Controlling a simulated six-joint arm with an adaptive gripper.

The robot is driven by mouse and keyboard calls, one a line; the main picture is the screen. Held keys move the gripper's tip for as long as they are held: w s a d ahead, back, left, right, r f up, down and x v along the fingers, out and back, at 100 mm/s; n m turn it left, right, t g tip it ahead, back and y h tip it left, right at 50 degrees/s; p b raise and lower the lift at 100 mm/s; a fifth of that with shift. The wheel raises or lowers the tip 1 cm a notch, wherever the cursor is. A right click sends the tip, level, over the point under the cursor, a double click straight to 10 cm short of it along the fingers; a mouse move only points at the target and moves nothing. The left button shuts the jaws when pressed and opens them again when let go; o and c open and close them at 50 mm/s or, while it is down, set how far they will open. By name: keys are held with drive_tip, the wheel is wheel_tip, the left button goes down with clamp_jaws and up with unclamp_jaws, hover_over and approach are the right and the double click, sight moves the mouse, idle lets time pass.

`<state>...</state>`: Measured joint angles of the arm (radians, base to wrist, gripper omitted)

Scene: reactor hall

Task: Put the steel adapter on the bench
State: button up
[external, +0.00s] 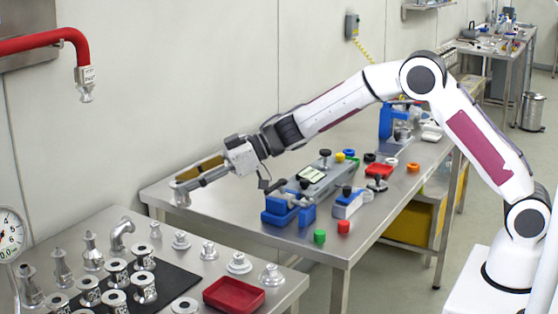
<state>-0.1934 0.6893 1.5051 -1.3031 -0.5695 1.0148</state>
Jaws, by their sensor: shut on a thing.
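My gripper (183,187) is at the end of my arm, left of centre in the external view, with its fingers pointing left. It is shut on a small steel piece, which looks like the steel adapter (182,198). The fingers partly hide the adapter's upper part. The adapter shows against the left end of the steel bench (215,208). I cannot tell whether it touches the bench top or hangs just above it.
Blue-and-grey fixtures (288,208), a green cap (319,236) and a red cap (343,227) stand on the bench, right of my gripper. A nearer table holds several steel fittings (144,287), a black mat and a red tray (234,294). A red pipe (45,40) juts from the wall.

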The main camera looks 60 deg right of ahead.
drive_tip(key=s+a+n+g, duration=0.1)
drive_tip(key=s+a, duration=0.3)
drive_tip(key=a, duration=0.3)
drive_tip(key=s+a+n+g+y, duration=0.1)
drive_tip(key=s+a, duration=0.3)
drive_tip(key=a, duration=0.3)
drive_tip(key=shift+f+y, duration=0.15)
drive_tip(key=shift+y, duration=0.15)
drive_tip(key=shift+f, duration=3.15)
drive_tip(key=shift+f, duration=1.9)
drive_tip(key=shift+f, duration=0.15)
drive_tip(key=o, duration=1.2)
drive_tip(key=shift+o, duration=0.2)
